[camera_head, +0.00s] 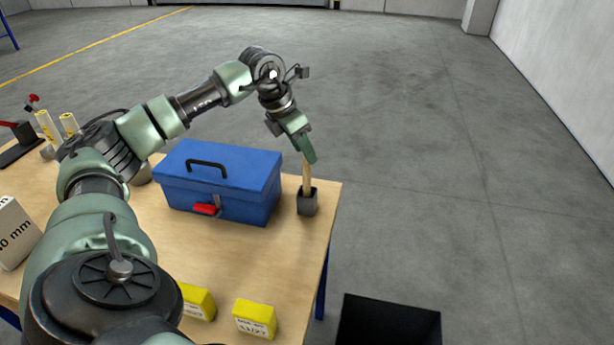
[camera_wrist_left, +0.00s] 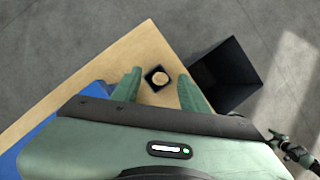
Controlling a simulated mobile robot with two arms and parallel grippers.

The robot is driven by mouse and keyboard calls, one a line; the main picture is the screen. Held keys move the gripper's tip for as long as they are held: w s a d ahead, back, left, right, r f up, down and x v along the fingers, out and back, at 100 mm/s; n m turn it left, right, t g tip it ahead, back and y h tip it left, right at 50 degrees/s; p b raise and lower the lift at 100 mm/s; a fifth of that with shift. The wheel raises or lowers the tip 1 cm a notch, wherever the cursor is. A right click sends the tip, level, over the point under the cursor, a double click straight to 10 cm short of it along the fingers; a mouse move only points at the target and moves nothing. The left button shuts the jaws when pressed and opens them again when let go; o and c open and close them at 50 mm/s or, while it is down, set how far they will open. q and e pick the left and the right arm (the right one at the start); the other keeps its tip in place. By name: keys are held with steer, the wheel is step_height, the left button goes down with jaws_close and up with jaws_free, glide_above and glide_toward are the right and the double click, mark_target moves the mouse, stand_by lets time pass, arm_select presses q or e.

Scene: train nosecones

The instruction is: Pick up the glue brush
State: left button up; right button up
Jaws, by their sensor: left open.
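The glue brush (camera_head: 307,178) stands upright in a small dark square holder (camera_head: 307,204) near the right edge of the table, beside the blue toolbox. Only its light wooden handle shows in the head view. In the left wrist view the round top of the brush (camera_wrist_left: 159,78) shows inside the dark holder (camera_wrist_left: 150,86). My left gripper (camera_head: 310,157) is above the holder, pointing down at the top of the handle. In the wrist view its two green fingers (camera_wrist_left: 160,88) are apart, with the brush top between them. I cannot tell whether they touch it. My right gripper is not in view.
The blue toolbox (camera_head: 222,181) with a black handle stands left of the holder. Yellow boxes (camera_head: 255,318) sit at the table's (camera_head: 240,257) front. A black open bin (camera_head: 388,325) is on the floor right of the table. Bare floor lies beyond.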

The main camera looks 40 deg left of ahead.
mark_target(306, 169)
arm_select(q)
steer(key=shift+p+x, duration=0.4)
steer(key=shift+x, duration=0.5)
steer(key=p+x, duration=0.1)
steer(key=x, duration=0.3)
steer(key=shift+s+d+f, duration=0.1)
steer(key=shift+f, duration=0.1)
jaws_close()
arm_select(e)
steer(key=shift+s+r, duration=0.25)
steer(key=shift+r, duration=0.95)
